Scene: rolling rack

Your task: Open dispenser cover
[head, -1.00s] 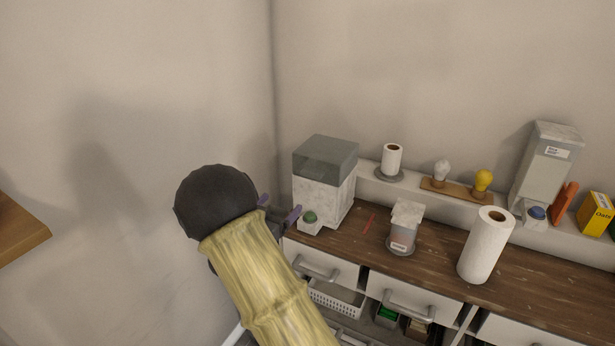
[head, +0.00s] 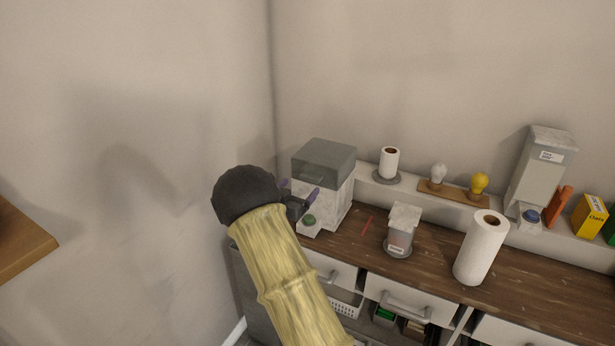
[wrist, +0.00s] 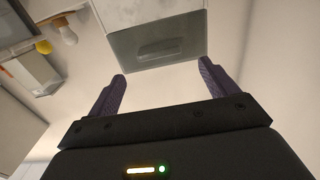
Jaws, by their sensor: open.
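A marbled white box dispenser (head: 338,200) with a dark grey cover (head: 325,155) stands at the left end of the wooden counter. The cover is down on the box. A green button (head: 309,220) sits low at its front. My gripper (head: 298,188) is in front of the cover, its purple fingers apart and empty. In the wrist view the cover (wrist: 135,53) lies just beyond the spread fingertips (wrist: 162,72), with a gap still visible. My arm hides part of the dispenser's left side in the head view.
A ledge behind holds a small roll (head: 389,162), two bulbs on a board (head: 455,192), a tall dispenser (head: 538,175) and a yellow box (head: 588,215). A wall is close on the left.

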